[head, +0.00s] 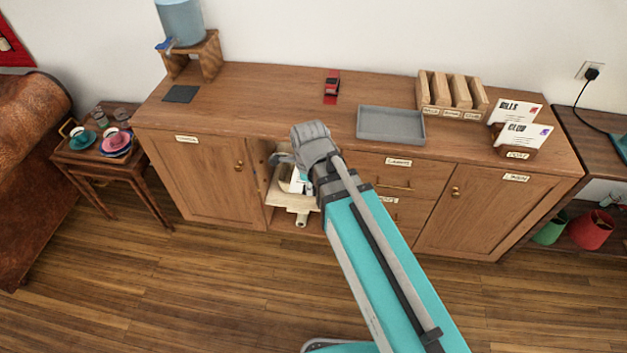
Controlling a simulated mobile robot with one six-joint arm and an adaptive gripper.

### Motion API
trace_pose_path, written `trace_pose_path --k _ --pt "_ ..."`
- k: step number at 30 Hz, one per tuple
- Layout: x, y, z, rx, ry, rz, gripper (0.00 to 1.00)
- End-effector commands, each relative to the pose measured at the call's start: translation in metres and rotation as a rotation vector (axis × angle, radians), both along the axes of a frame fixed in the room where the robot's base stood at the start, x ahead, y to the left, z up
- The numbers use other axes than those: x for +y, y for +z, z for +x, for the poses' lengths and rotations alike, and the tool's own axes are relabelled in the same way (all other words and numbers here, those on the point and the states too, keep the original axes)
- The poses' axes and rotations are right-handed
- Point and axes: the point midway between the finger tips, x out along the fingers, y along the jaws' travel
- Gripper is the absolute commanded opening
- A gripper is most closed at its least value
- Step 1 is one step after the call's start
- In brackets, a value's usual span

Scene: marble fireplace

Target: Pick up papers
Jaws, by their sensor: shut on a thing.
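White papers (297,181) show at the open middle section of the wooden cabinet, just left of my arm and above a pale wooden tray (289,198). My gripper (284,161) is at the end of the teal and grey arm, in front of that opening and just above the papers. It appears shut on the papers, though its fingertips are small and partly hidden. My arm covers the right side of the papers and tray. A pale rolled item (302,219) sticks out below the tray.
A side table (80,152) with cups stands left. The floor in front is clear.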

Motion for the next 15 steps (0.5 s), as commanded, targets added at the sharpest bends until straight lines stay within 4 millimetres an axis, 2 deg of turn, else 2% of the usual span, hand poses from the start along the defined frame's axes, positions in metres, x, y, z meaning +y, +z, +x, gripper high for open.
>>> trace_pose_path --k 15 --pt "-0.0060 0.0000 -0.0038 0.000 -0.013 0.000 0.00"
